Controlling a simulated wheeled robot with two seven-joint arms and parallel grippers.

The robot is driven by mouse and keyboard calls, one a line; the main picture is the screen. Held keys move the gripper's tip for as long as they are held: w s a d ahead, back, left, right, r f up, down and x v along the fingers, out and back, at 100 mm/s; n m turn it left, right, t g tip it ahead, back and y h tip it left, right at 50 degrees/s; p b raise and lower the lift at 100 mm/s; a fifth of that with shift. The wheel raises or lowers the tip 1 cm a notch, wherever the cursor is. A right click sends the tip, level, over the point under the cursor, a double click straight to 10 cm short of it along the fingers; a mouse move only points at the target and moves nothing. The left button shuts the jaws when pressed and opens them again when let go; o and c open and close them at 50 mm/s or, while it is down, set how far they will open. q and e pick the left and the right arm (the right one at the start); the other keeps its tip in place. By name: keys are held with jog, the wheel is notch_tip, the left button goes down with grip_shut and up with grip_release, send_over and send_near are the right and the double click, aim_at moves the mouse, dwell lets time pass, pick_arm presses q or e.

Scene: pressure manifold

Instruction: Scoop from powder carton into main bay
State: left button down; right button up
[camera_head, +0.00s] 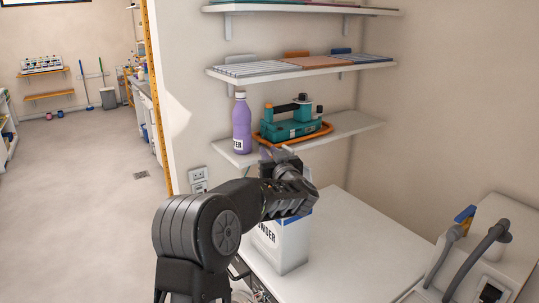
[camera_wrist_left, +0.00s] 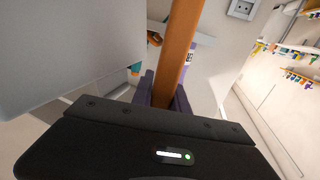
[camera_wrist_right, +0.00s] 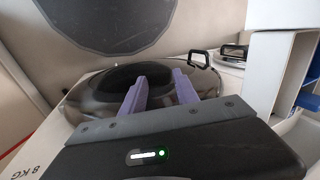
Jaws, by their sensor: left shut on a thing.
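The powder carton (camera_head: 282,243), white with blue and a partly covered label, stands upright on the white top. My left gripper (camera_head: 285,158) is above it, and my arm hides part of it. In the left wrist view the purple fingers (camera_wrist_left: 163,92) are shut on an orange-brown bar (camera_wrist_left: 184,45), probably the scoop's handle. The scoop's bowl and any powder are not visible. My right gripper (camera_wrist_right: 160,88) shows in the right wrist view, its purple fingers apart with nothing between them, over a round dark glass door. I cannot identify the main bay.
A wall shelf (camera_head: 355,126) holds a purple bottle (camera_head: 241,124) and a teal device (camera_head: 290,123) with an orange hose, close behind my left gripper. The white top (camera_head: 355,240) is clear right of the carton. A machine with grey hoses (camera_head: 472,262) stands at right.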

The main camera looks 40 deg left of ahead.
pick_arm(q)
notch_tip(320, 180, up, 8)
jog(key=p, duration=0.2)
jog(key=shift+f, duration=0.25)
dwell(0.6)
dwell(0.4)
